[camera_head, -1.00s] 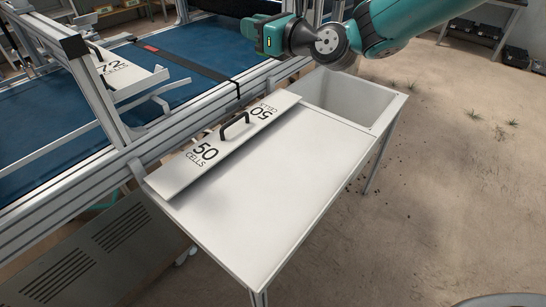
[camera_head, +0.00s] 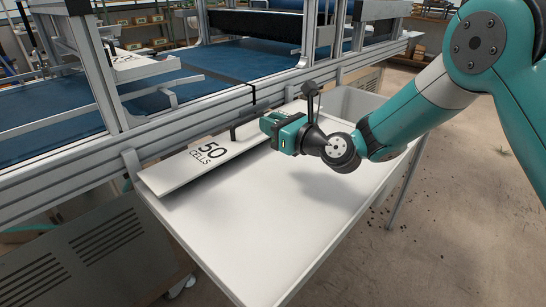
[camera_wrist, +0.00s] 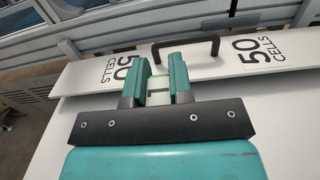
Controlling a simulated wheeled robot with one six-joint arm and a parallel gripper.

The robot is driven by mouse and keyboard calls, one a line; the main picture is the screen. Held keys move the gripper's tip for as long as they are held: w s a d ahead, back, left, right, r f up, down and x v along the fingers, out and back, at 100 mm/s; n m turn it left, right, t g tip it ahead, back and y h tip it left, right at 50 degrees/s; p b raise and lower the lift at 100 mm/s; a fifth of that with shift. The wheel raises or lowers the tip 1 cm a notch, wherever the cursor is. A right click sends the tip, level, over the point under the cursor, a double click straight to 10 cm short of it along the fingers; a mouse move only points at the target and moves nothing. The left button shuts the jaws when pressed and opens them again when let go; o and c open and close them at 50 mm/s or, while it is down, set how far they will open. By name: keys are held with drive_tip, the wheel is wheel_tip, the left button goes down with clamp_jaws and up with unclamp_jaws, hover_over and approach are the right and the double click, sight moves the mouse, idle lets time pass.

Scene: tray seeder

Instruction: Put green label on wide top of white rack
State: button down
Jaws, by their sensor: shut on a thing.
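My gripper (camera_head: 272,126) is over the left side of the white table (camera_head: 265,215), above the white 50 CELLS plate (camera_head: 180,175). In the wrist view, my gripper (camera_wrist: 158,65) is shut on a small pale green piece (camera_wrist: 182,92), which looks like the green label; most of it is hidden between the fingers. Behind the fingertips, the 50 CELLS plate (camera_wrist: 220,66) lies across the view with a black handle (camera_wrist: 187,46). In the head view my gripper hides part of the plate. I cannot make out a separate white rack.
A blue belt machine with a metal frame (camera_head: 185,128) runs along the left of the table. A basin (camera_head: 362,103) is at the table's far end. A white piece (camera_head: 140,68) sits on the machine at upper left. The near part of the tabletop is bare.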

drive_tip(key=shift+f+b, duration=0.95)
drive_tip(key=shift+f, duration=2.2)
drive_tip(key=shift+f, duration=0.1)
drive_tip(key=c, duration=1)
unclamp_jaws()
